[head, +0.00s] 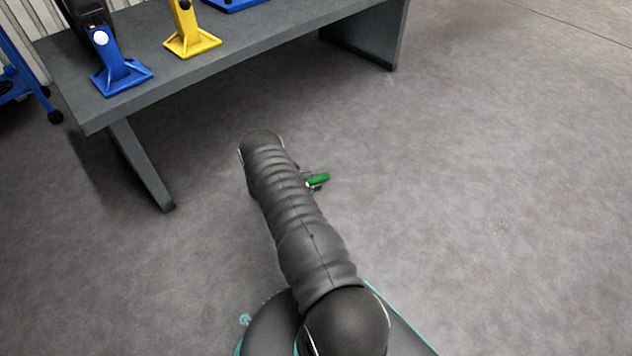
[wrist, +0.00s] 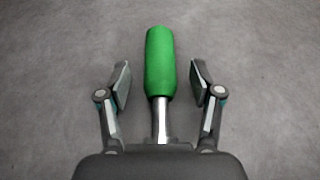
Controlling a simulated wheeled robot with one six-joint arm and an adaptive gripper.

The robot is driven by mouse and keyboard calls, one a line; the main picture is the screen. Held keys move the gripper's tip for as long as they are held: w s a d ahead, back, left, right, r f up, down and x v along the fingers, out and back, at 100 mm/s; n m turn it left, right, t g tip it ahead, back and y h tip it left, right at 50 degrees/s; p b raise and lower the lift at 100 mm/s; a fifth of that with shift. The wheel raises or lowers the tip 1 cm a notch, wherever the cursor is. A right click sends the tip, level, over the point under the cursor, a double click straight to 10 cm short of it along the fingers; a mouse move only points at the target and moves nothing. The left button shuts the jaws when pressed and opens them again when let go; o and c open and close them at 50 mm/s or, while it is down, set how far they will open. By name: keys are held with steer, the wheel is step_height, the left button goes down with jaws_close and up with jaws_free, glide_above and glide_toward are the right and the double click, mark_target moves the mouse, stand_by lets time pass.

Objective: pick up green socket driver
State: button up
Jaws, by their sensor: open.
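The green socket driver (wrist: 160,62) has a green handle and a shiny metal shaft (wrist: 160,120). In the wrist view it lies between the two open fingers of my gripper (wrist: 160,85), with a gap on each side. The handle points away from the palm, and the shaft's lower end is hidden behind the palm. In the head view the green handle (head: 318,178) shows just right of my arm, over the grey floor. My arm hides most of my gripper there. I cannot tell the exact height of the fingers above the floor.
A grey table (head: 240,70) stands at the upper left, with a leg (head: 140,160) near my arm. It carries a blue stand (head: 120,75) and a yellow stand (head: 190,38). A blue wheeled frame (head: 20,80) is at the far left. The floor to the right is clear.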

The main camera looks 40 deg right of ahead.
mark_target(313, 178)
steer(key=shift+d+f, duration=0.1)
steer(key=shift+d, duration=0.1)
jaws_close()
steer(key=shift+r, duration=0.6)
steer(key=r, duration=0.3)
steer(key=shift+w+d+r+p, duration=0.1)
steer(key=shift+d+r+p, duration=0.15)
steer(key=shift+p, duration=0.15)
steer(key=w+d+r, duration=0.5)
steer(key=d+r, duration=0.1)
steer(key=d, duration=0.3)
steer(key=shift+d+r, duration=0.2)
steer(key=shift+d, duration=0.2)
steer(key=shift+w, duration=0.1)
